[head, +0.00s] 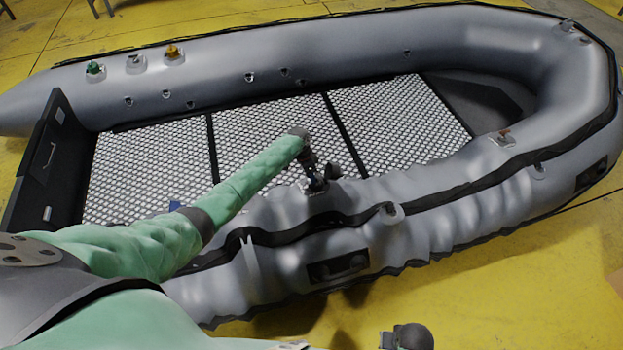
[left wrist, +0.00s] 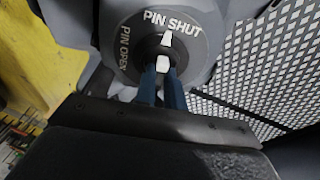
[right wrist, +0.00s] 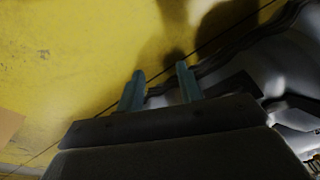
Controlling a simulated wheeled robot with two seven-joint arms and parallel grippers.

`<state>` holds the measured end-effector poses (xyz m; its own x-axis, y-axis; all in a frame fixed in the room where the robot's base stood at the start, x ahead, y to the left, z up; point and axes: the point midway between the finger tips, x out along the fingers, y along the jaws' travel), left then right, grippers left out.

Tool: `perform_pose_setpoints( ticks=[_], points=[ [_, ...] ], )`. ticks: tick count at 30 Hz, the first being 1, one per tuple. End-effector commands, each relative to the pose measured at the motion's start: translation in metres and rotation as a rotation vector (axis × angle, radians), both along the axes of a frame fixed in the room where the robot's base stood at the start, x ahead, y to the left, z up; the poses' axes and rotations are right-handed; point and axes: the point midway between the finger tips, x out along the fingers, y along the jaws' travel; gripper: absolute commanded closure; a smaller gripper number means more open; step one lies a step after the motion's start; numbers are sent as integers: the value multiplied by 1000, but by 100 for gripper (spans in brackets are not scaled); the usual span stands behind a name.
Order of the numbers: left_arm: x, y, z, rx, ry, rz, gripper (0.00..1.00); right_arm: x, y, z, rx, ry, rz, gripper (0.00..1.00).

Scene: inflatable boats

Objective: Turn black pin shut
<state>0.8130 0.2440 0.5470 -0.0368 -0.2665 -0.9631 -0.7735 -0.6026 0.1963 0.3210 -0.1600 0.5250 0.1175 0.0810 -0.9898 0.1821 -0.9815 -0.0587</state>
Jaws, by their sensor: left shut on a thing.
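The black pin (left wrist: 163,50) is a small knob at the middle of a grey round valve plate (left wrist: 125,62) lettered "PIN SHUT" at the top and "PIN OPEN" at the left. Its white pointer points up at the "PIN SHUT" lettering. My left gripper (left wrist: 162,80) is shut on the pin, with its blue fingers close together. In the head view my left gripper (head: 317,178) is at the valve on the boat's near tube, and hides most of it. My right gripper (right wrist: 160,80) is open and empty above the yellow floor, beside the boat.
The grey inflatable boat (head: 430,220) fills the view; its near tube looks wrinkled and soft. Green (head: 95,70), white (head: 135,64) and orange (head: 173,54) valve fittings sit on the far tube. Yellow floor (head: 500,290) is clear at the front right.

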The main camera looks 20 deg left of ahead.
Motion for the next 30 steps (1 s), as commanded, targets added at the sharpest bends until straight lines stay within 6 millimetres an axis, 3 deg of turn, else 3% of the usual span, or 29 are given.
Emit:
perform_pose_setpoints(
  ticks=[9, 22, 23, 25, 30],
  points=[
    [0, 1, 0, -11, -8, -75, 100, 2, 2, 25, 4, -3, 0, 64],
    [1, 1, 0, -12, -9, -81, 100, 3, 2, 27, 5, -4, 0, 64],
    [1, 1, 0, -12, -9, -81, 83, 3, 2, 27, 4, -4, 0, 64],
    [1, 1, 0, -12, -9, -80, 69, 4, 2, 27, 4, -5, 1, 64],
    [1, 1, 0, -13, -9, -80, 67, 4, 2, 27, 4, -5, 1, 64]
  ],
)
